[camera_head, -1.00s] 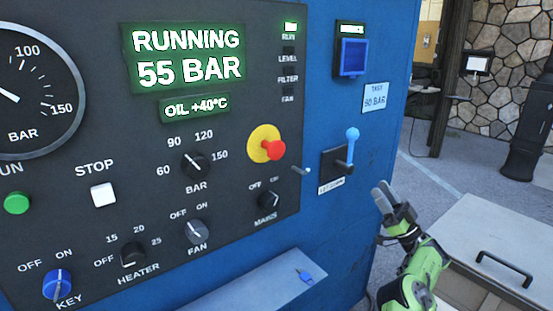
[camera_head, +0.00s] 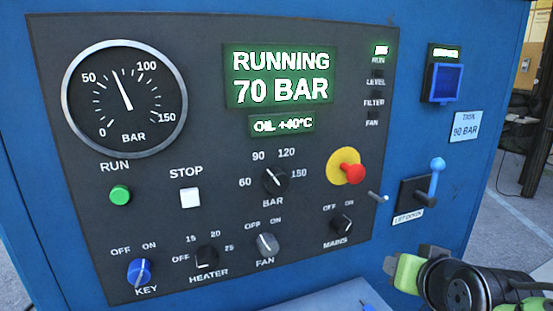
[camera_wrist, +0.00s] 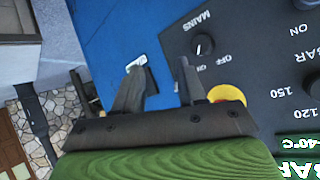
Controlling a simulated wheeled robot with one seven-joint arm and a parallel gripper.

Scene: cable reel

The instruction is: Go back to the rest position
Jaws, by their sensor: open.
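My gripper (camera_head: 410,270) is at the lower right of the head view, in front of the blue cabinet and below the lever (camera_head: 436,178). In the wrist view its two dark fingers (camera_wrist: 158,80) stand apart with nothing between them. The control panel (camera_head: 215,140) fills the left and middle of the head view. Its green display (camera_head: 281,77) reads RUNNING 70 BAR. The round gauge (camera_head: 125,98) has its needle between 50 and 100. The pressure knob (camera_head: 275,181) and red stop button (camera_head: 352,173) are apart from my gripper.
A blue-framed square (camera_head: 442,84) and a label reading 90 BAR (camera_head: 466,126) are on the cabinet's right part. Open floor (camera_head: 520,205) lies to the right.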

